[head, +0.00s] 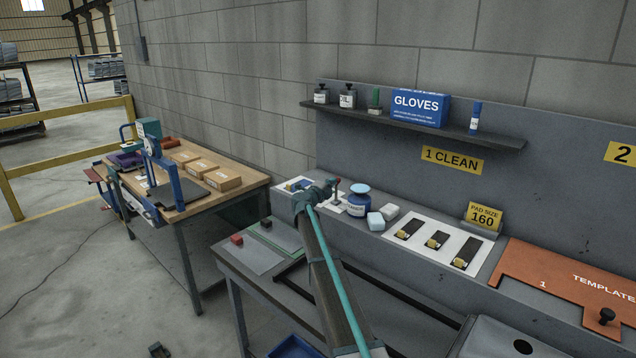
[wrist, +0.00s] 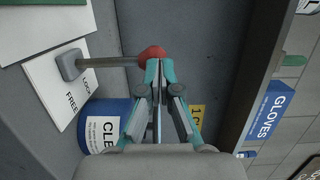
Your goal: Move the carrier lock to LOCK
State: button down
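The carrier lock is a grey lever (wrist: 108,62) with a red knob (wrist: 150,51), rising from a grey base on a white card (wrist: 52,84) marked LOCK and FREE. In the wrist view the LOCK word is nearer the lever than FREE. My gripper (wrist: 162,68) has its teal-tipped fingers together, with only a thin gap. The tips are right at the knob and overlap its edge; I cannot tell whether they touch. In the head view my gripper (head: 322,192) is just left of the lever's knob (head: 337,181), and my arm hides part of the area.
A blue CLEANER jar (head: 359,204) stands just right of the lever and also shows in the wrist view (wrist: 103,122). A shelf (head: 420,126) with bottles and a GLOVES box (head: 418,107) is above.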

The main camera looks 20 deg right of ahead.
jog(key=shift+w+d+r, duration=0.2)
jog(key=shift+w+d, duration=0.2)
jog(key=shift+d, duration=0.2)
jog(key=shift+w+d+r, duration=0.2)
jog(key=shift+w+d, duration=0.15)
jog(key=shift+d, duration=0.25)
jog(key=shift+p+x, duration=0.45)
jog(key=shift+x, duration=0.65)
jog(key=shift+s+d, duration=0.15)
jog(key=shift+d, duration=0.05)
